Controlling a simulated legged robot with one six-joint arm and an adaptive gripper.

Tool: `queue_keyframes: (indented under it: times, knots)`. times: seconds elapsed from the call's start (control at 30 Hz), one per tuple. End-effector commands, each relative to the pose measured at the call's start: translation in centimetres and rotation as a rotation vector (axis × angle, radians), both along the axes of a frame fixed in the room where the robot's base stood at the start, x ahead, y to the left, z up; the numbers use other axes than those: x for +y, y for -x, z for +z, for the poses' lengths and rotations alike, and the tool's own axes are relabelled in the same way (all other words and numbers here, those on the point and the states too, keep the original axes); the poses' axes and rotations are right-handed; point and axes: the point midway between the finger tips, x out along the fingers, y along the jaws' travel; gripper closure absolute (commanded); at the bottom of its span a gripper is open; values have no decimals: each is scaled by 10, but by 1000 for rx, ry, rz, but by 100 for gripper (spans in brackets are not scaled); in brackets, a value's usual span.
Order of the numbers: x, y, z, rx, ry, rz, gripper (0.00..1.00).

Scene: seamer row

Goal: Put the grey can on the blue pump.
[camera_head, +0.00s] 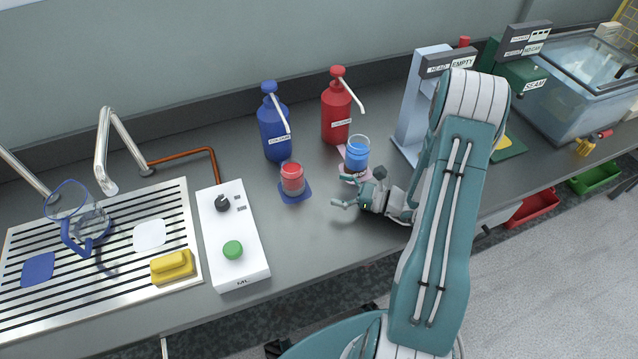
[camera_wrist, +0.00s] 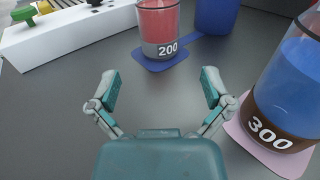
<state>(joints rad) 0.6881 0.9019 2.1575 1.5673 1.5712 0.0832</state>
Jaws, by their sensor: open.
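A clear cup with red contents and a grey lower band marked 200 (camera_head: 292,178) stands upright on a small blue mat (camera_head: 295,197) in front of the blue pump bottle (camera_head: 274,135). The cup also shows ahead in the wrist view (camera_wrist: 159,28), with the blue mat (camera_wrist: 163,65) under it. No plain grey can stands out; this grey-banded cup is the closest match. My gripper (camera_head: 341,188) is open and empty, low over the counter to the right of the cup. In the wrist view the gap between my fingers (camera_wrist: 160,88) faces the cup.
A cup with blue contents marked 300 (camera_wrist: 295,85) stands on a pink mat close right of my gripper, before the red pump bottle (camera_head: 337,115). A white control box (camera_head: 233,240) lies left. Counter between fingers and cup is clear.

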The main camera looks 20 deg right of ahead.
Motion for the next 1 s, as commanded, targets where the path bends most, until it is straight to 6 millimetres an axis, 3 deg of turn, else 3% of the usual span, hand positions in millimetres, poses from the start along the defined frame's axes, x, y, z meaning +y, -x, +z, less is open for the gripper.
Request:
queue_keyframes:
  times: [0.17, 0.47, 0.7, 1.0]
  knots:
    - [-2, 6, 4, -6, 15, 18, 0]
    - [49, 22, 62, -100, 253, 321, 0]
    - [86, 53, 103, -207, 516, 595, 0]
    - [111, 97, 142, -369, 880, 889, 0]
